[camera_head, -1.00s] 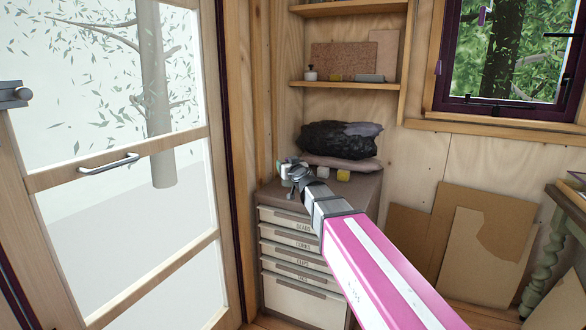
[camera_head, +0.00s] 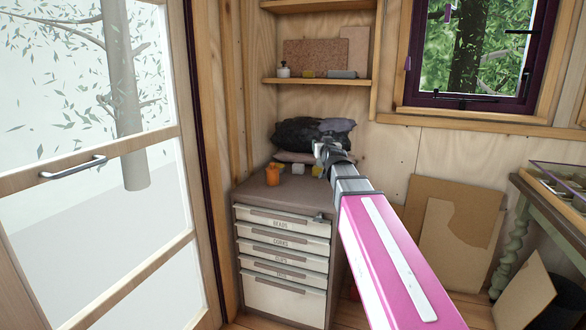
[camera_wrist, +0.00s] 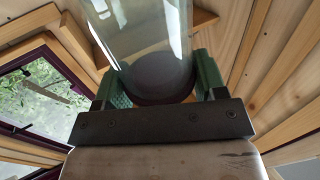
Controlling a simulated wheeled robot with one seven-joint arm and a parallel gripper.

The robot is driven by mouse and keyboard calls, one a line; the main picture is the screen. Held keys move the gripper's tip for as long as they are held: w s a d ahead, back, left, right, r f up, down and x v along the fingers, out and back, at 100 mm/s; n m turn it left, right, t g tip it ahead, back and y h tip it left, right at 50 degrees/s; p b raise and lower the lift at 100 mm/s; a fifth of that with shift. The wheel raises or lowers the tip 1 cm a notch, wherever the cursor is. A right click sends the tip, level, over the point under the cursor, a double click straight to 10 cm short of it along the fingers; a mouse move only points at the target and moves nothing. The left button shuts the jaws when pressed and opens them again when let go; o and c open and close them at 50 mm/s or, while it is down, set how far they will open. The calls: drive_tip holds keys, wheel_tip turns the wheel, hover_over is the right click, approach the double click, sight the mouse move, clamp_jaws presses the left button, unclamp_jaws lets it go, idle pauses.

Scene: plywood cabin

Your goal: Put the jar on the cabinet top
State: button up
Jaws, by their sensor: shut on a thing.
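The jar (camera_wrist: 150,45) is clear glass with a dark round end, and it sits between the green fingers of my gripper (camera_wrist: 160,82) in the wrist view. My gripper (camera_head: 325,152) is shut on the jar. In the head view the gripper is over the right back part of the cabinet, in front of the dark bundle; I cannot make out the jar there. The cabinet has labelled drawers, and its brown top (camera_head: 295,187) is partly bare at the front.
An orange cup (camera_head: 272,175) stands on the cabinet top at the left. A dark bundle (camera_head: 300,134) and small blocks (camera_head: 299,169) are at the back. A shelf (camera_head: 315,80) hangs above. A glazed door (camera_head: 130,178) is at the left, and cardboard sheets (camera_head: 455,235) lean at the right.

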drive_tip(key=d+r+m+h, duration=0.1)
drive_tip(key=d, duration=0.6)
drive_tip(key=shift+r+h, duration=0.25)
drive_tip(key=shift+h, duration=0.15)
drive_tip(key=s+a+f+n+y, duration=0.1)
drive_tip(key=a+f+y, duration=0.1)
drive_tip(key=a, duration=0.8)
drive_tip(key=s+a+f+n+g+y, duration=0.1)
drive_tip(key=s+a+f+n+y, duration=0.1)
drive_tip(key=a, duration=0.9)
drive_tip(key=s+a+f+n+y, duration=0.1)
drive_tip(key=a+f+y, duration=0.1)
drive_tip(key=a, duration=0.8)
drive_tip(key=shift+s+a+f+n+g+y, duration=0.15)
drive_tip(key=shift+s+f+n+g+y, duration=0.2)
drive_tip(key=shift+y, duration=0.45)
drive_tip(key=shift+r, duration=0.1)
drive_tip(key=shift+w+d+f, duration=1.35)
drive_tip(key=shift+w+f, duration=0.05)
drive_tip(key=shift+f, duration=0.35)
drive_tip(key=shift+w+d+f, duration=1.35)
drive_tip(key=shift+w+f, duration=0.05)
drive_tip(key=shift+f, duration=0.4)
drive_tip(key=shift+w+d+f, duration=1.35)
drive_tip(key=shift+w+f, duration=0.05)
drive_tip(key=shift+f, duration=0.35)
